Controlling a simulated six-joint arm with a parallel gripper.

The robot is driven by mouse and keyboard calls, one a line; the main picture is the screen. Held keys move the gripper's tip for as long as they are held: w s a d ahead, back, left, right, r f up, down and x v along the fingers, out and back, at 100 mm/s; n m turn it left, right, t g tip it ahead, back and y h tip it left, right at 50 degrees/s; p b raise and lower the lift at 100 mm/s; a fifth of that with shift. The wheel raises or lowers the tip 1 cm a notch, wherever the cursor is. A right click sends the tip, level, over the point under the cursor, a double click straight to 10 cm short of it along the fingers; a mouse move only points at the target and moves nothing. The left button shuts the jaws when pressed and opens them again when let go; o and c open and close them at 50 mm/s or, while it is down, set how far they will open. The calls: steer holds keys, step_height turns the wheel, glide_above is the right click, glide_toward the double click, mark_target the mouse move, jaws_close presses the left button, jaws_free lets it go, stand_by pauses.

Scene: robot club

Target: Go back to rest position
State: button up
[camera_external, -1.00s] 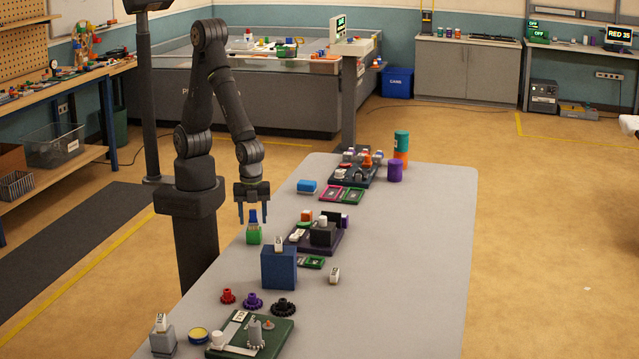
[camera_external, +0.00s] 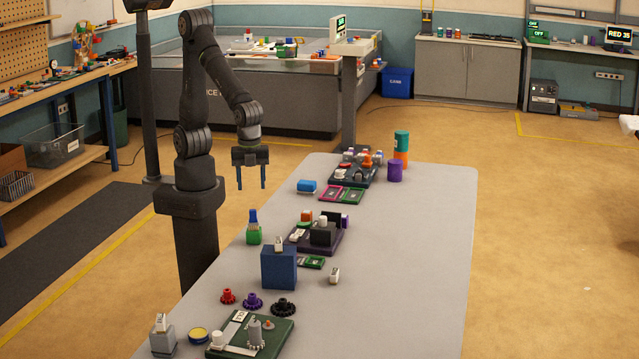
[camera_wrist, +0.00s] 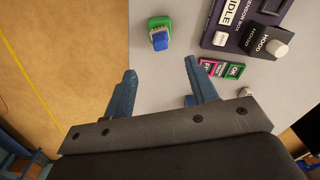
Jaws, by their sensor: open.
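My gripper (camera_external: 252,180) is open and empty, raised in the air above the left edge of the grey table (camera_external: 400,260). In the wrist view its two blue fingers (camera_wrist: 163,80) are spread apart with nothing between them. A green block with a blue top (camera_external: 253,228) stands on the table below and apart from the gripper. It also shows in the wrist view (camera_wrist: 160,40), beyond the fingertips.
A dark module (camera_external: 318,238) and a blue box (camera_external: 279,268) stand near the green block. Red, purple and black gears (camera_external: 283,306) and a green board (camera_external: 275,335) are nearer the camera. Another module (camera_external: 350,175) and a purple cylinder (camera_external: 395,171) are farther back. The table's right side is clear.

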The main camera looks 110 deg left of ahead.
mark_target(253, 210)
step_height(253, 210, down, 12)
steer(key=shift+f, duration=0.25)
steer(key=shift+r, duration=0.9)
steer(key=shift+f, duration=0.1)
